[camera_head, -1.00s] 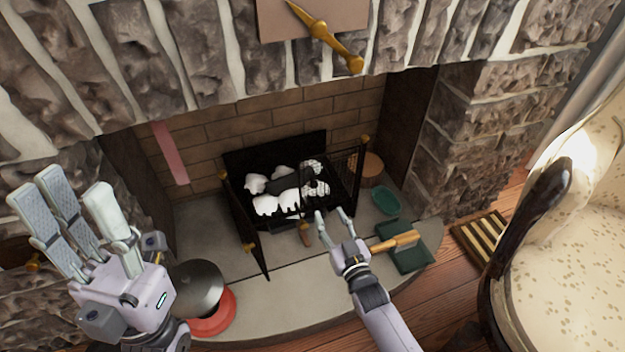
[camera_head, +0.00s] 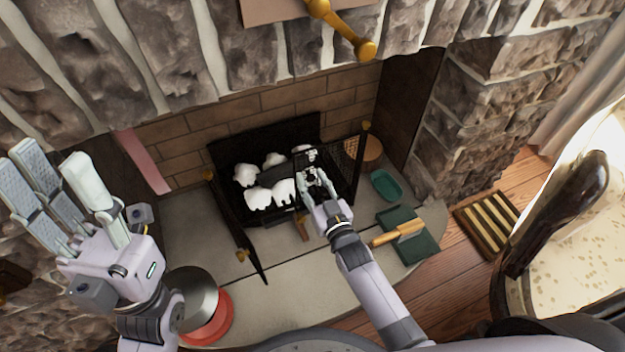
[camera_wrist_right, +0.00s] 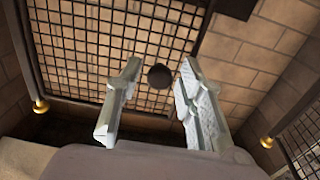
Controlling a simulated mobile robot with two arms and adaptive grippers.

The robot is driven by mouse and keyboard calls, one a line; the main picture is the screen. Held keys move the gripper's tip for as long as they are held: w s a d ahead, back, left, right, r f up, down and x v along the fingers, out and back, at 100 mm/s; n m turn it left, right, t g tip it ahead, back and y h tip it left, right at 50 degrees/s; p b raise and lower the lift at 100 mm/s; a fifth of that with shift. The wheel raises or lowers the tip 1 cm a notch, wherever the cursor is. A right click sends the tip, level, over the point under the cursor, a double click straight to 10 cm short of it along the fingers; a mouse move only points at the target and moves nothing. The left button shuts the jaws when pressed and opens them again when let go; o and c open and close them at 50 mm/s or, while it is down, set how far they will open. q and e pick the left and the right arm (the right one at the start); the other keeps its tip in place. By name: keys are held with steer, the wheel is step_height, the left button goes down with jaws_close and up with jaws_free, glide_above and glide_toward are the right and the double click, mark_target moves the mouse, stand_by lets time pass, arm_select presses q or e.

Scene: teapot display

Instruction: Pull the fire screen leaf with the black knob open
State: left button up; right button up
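The fire screen's right mesh leaf (camera_head: 345,158) stands in front of the grate. Its black knob (camera_wrist_right: 159,76) shows against the mesh in the right wrist view, but I cannot make it out in the head view. My right gripper (camera_head: 316,178) is open in front of this leaf; in the right wrist view its fingers (camera_wrist_right: 160,92) stand apart on either side of the knob, with gaps visible. Contact cannot be judged. The left leaf (camera_head: 238,225) is swung forward. My left gripper (camera_head: 60,200) is raised and open at the far left, empty.
White lumps (camera_head: 265,185) fill the grate. A dark pot (camera_head: 190,295) on a red base (camera_head: 215,325) stands at left. A teal dish (camera_head: 386,185), green book (camera_head: 420,228) and brush (camera_head: 397,233) lie right of my arm. An armchair (camera_head: 580,240) stands far right.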

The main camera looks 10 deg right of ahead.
jaws_close()
stand_by(0.6)
